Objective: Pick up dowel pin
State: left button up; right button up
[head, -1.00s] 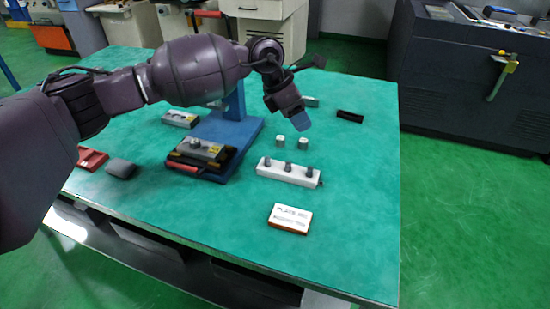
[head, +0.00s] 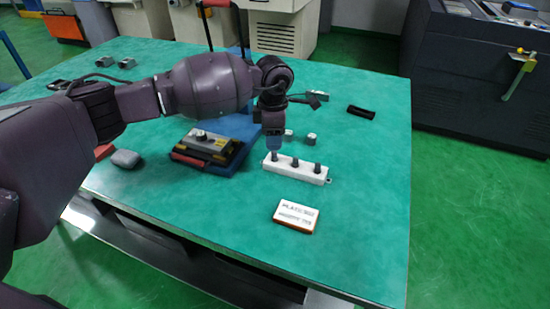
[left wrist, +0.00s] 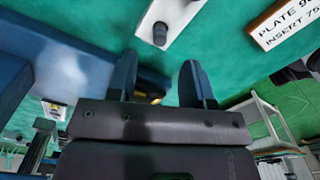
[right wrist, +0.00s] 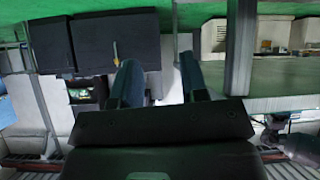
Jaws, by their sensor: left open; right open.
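Three dark grey dowel pins stand upright in a white block (head: 289,172) on the green table: a left pin (head: 274,157), a middle pin (head: 295,163) and a right pin (head: 317,168). My left gripper (head: 273,150) points down at the left end of the block, close to the left pin; contact cannot be told. In the left wrist view, its fingers (left wrist: 158,68) are open and empty, with one pin (left wrist: 160,34) beyond them. My right gripper (right wrist: 159,64) is open and empty, away from the table objects.
A plate-and-insert label (head: 296,216) lies in front of the block. A fixture (head: 205,146) with a dark base is to the left, by a blue stand. A black tray (head: 361,112) lies at the back right. The table's right front is clear.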

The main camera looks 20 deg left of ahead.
aim_at(274, 152)
pick_arm(q)
notch_tip(274, 152, down, 5)
jog(key=shift+d+f+b, duration=0.1)
jog(key=shift+b, duration=0.4)
jog(key=shift+c, duration=0.7)
grip_shut()
